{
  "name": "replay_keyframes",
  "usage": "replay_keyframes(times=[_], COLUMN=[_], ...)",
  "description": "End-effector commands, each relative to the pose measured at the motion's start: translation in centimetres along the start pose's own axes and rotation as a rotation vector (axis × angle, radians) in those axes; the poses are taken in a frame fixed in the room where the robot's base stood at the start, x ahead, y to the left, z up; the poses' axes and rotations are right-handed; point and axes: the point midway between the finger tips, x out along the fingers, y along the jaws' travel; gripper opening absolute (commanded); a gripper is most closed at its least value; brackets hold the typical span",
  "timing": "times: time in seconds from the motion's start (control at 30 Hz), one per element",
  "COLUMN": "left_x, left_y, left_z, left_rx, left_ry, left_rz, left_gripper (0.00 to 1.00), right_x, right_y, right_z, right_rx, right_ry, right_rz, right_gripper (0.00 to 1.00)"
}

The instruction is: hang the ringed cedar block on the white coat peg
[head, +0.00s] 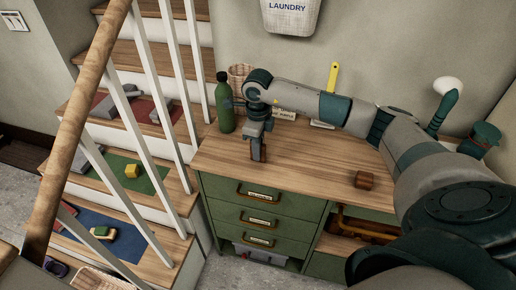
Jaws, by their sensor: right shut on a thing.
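My right gripper (257,136) points down over the left part of the wooden bench top, shut on a small brown wooden block (258,152), which looks like the ringed cedar block. Its ring cannot be made out, hidden by the fingers or too small. I cannot tell whether the block touches the bench top. The white coat peg (447,86) shows at the upper right, by the wall, with a rounded white head on a dark green stem. It is far to the right of the gripper, beyond my right arm. My left gripper is not in view.
A green bottle (224,108) stands just left of the gripper, near a wicker basket (240,77). A brown cube (364,180) lies on the bench top (310,165). A dark green peg (486,133) is near the white one. A yellow-handled brush (332,80) stands behind my arm.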

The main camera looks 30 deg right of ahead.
Motion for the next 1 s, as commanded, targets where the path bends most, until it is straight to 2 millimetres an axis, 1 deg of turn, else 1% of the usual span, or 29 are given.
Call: replay_keyframes(times=[0.03, 0.13, 0.33, 0.57, 0.6, 0.63, 0.67, 1.0], left_x=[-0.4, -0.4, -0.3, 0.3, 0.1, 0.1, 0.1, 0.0], left_y=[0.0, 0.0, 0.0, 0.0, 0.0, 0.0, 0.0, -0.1], left_z=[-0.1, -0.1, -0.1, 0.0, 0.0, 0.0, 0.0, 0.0], left_rx=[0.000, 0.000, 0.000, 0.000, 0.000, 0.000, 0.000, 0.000], left_ry=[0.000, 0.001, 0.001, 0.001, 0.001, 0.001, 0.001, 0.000], left_rz=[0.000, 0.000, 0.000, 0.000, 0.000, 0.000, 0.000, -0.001], left_gripper=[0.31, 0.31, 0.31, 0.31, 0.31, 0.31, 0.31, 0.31], right_x=[0.2, 0.7, 0.7, 1.3, 1.1, 1.1, 1.1, 1.1], right_y=[0.0, 0.0, 0.0, 0.0, 0.0, 0.0, 0.0, 0.0], right_z=[0.0, 0.0, 0.0, 0.0, 0.0, 0.0, 0.0, 0.0], right_rx=[0.001, -0.001, -0.001, -0.001, -0.001, -0.001, -0.001, -0.001], right_ry=[0.001, 0.000, -0.001, 0.000, 0.000, 0.000, 0.000, 0.000], right_rz=[0.001, -0.001, -0.001, -0.001, -0.001, -0.001, -0.001, 0.000], right_gripper=[0.00, 0.00, 0.00, 0.00, 0.21, 0.29, 0.31, 0.31])
